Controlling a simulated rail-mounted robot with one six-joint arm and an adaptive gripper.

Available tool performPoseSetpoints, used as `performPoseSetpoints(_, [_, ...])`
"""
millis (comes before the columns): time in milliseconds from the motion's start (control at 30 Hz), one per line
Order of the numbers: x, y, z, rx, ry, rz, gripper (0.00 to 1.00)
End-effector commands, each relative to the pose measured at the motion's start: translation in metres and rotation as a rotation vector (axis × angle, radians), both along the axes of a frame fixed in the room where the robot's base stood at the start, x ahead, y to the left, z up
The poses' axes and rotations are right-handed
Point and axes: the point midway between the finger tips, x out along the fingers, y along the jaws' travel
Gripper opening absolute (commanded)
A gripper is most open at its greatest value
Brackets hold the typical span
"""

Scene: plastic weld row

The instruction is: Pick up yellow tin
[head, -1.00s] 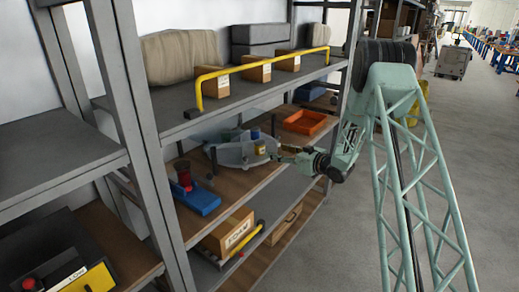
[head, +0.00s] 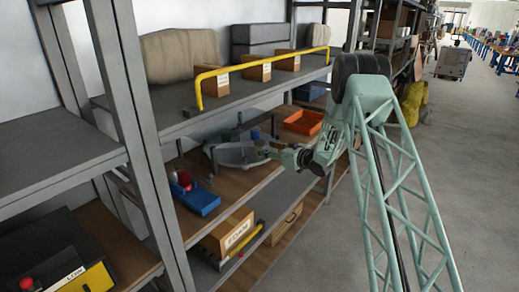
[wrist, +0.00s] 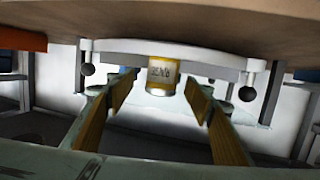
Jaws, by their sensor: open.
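The yellow tin (wrist: 162,76) has a pale label. It stands on a pale tray with a curved rim (wrist: 215,58), which appears upside down in the wrist view. My gripper (wrist: 160,84) is open, with one brown-padded finger on each side of the tin's line. Gaps show between the tin and both fingers, and I cannot tell how far the fingertips reach along it. In the head view, my gripper (head: 264,150) is at the front of the tray (head: 232,157) and hides most or all of the tin.
A blue container (head: 255,134) and a dark green one (head: 226,134) stand farther back on the tray. An orange bin (head: 303,122) is behind, right. A blue fixture (head: 196,198) is at front left. The upper shelf (head: 215,108) overhangs. The aisle floor (head: 455,170) is clear.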

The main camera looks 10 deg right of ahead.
Motion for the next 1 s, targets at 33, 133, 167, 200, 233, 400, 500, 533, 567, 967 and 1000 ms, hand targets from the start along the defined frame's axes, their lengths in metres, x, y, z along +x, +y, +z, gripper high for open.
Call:
performPoseSetpoints(33, [0.000, 0.000, 0.000, 0.000, 0.000, 0.000, 0.48])
performPoseSetpoints(133, [0.000, 0.000, 0.000, 0.000, 0.000, 0.000, 0.48])
performPoseSetpoints(167, [0.000, 0.000, 0.000, 0.000, 0.000, 0.000, 0.48])
performPoseSetpoints(200, [0.000, 0.000, 0.000, 0.000, 0.000, 0.000, 0.48])
performPoseSetpoints(233, [0.000, 0.001, 0.000, 0.000, 0.000, 0.000, 0.48])
performPoseSetpoints(400, [0.007, 0.006, -0.002, -0.001, 0.000, 0.001, 0.48])
performPoseSetpoints(500, [0.014, 0.012, -0.003, 0.000, -0.003, 0.001, 0.48])
performPoseSetpoints(533, [0.016, 0.014, -0.004, 0.000, -0.003, 0.001, 0.48])
performPoseSetpoints(567, [0.019, 0.016, -0.005, -0.001, -0.002, 0.001, 0.48])
performPoseSetpoints(967, [0.041, 0.030, -0.009, -0.001, -0.001, 0.000, 0.48])
performPoseSetpoints(1000, [0.041, 0.030, -0.009, 0.000, 0.000, 0.000, 0.48])
